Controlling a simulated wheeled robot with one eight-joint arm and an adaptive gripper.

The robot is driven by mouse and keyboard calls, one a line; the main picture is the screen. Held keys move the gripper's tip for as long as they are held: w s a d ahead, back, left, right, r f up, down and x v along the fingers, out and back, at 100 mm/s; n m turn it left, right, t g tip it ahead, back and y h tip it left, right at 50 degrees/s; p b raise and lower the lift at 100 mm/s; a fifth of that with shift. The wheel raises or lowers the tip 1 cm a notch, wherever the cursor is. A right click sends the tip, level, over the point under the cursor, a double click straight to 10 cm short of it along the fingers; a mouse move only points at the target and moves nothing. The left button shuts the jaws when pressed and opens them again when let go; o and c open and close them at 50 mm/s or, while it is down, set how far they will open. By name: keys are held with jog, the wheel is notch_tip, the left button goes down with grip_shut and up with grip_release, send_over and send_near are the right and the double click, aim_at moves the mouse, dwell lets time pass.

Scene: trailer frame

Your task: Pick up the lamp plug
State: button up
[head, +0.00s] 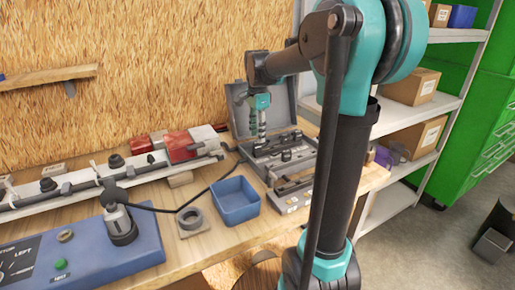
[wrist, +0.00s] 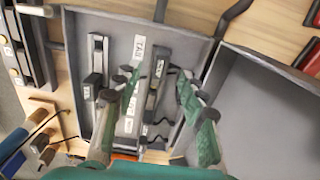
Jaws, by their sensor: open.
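My gripper (head: 259,128) points down over the open grey case (head: 235,108) at the back of the bench. In the wrist view my gripper (wrist: 155,80) is open, its two green fingers spread above the case interior (wrist: 85,28). A dark narrow piece (wrist: 155,88) shows between the fingers, beside a white label (wrist: 138,47). Several grey and dark parts lie in the case; I cannot tell which, if any, is the lamp plug. A black plug-like part on a cable (head: 117,222) stands upright on the blue control box (head: 95,250). The fingers partly hide the parts below.
The case's raised lid (wrist: 250,105) is right of my gripper in the wrist view. A blue tray (head: 236,200), a grey ring on a plate (head: 190,220) and a long light bar (head: 60,193) lie on the bench. Shelves (head: 435,110) stand at the right.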

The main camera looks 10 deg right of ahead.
aim_at(258, 144)
jog(key=shift+f, duration=2.6)
grip_shut()
jog(key=shift+r, duration=0.1)
notch_tip(258, 144, up, 20)
